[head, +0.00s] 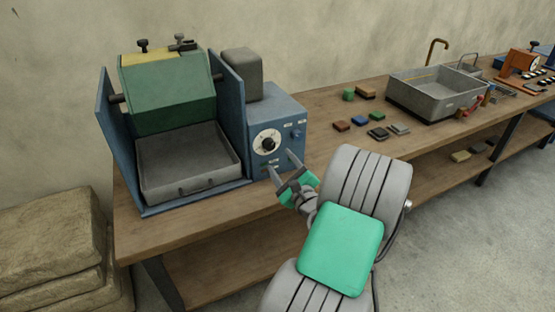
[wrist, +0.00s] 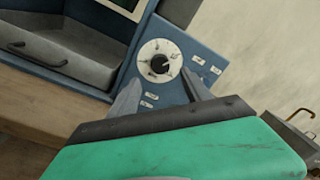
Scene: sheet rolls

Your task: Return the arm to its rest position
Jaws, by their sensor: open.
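My gripper (head: 281,163) is open and empty. Its two grey fingers point at the front of a blue control box (head: 289,109), in front of a round white dial with a dark knob (head: 268,144). In the wrist view the fingers (wrist: 162,98) stand apart below the dial (wrist: 159,62), with nothing between them. I cannot tell whether a fingertip touches the box. My arm (head: 363,195), grey with a green cover, reaches up from the bottom of the head view over the bench's front edge.
Left of the box stands a blue-sided machine with a green hood (head: 168,92) and a grey tray (head: 188,165). Small coloured blocks (head: 360,120) and a grey basin (head: 437,91) are on the wooden bench (head: 312,112) to the right. Stacked sacks (head: 50,240) lie at left. Floor at right is clear.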

